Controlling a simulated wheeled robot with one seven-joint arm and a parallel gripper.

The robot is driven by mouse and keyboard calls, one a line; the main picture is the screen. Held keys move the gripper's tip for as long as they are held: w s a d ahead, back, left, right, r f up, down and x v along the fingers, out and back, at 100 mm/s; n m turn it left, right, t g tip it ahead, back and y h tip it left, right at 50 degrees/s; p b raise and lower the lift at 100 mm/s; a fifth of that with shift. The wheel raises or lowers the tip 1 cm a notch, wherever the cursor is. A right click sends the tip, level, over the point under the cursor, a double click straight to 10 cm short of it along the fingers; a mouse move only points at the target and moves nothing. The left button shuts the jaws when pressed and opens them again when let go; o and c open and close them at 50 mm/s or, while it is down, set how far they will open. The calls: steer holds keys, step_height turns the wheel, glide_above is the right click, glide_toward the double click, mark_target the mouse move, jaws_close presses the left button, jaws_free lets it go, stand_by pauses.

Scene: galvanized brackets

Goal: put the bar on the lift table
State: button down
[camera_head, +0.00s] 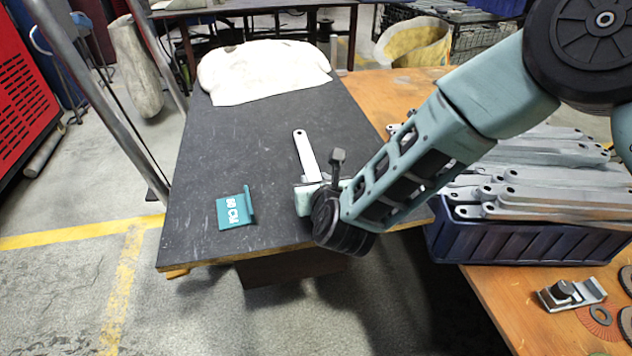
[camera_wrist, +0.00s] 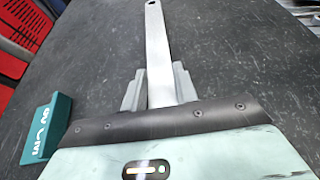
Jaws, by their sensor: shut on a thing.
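The bar (camera_head: 305,155) is a flat, light grey metal strip with a hole near its far end. It also shows in the wrist view (camera_wrist: 156,45), running away from me between the two grey fingers. My gripper (camera_wrist: 158,88) is shut on the bar's near part; in the head view the gripper (camera_head: 316,180) is partly hidden by my wrist. The lift table (camera_head: 260,130) has a dark, scuffed top with a wooden edge. The bar is over its near right part, low; I cannot tell whether it touches the top.
A teal sign (camera_head: 235,210) stands on the table left of my gripper. A white cloth-like heap (camera_head: 262,72) covers the far end. A blue crate (camera_head: 520,243) full of grey brackets stands on the wooden bench (camera_head: 500,305) at right. The middle of the dark top is clear.

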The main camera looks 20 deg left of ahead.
steer(key=shift+r, duration=0.1)
steer(key=c, duration=1.1)
jaws_free()
steer(key=shift+s+d+r, duration=0.15)
steer(key=shift+s, duration=0.1)
steer(key=p+v, duration=0.1)
steer(key=v, duration=1)
steer(key=shift+s+d+p, duration=0.1)
steer(key=shift+s+p, duration=0.05)
steer(key=shift+p, duration=0.15)
steer(key=shift+r, duration=0.1)
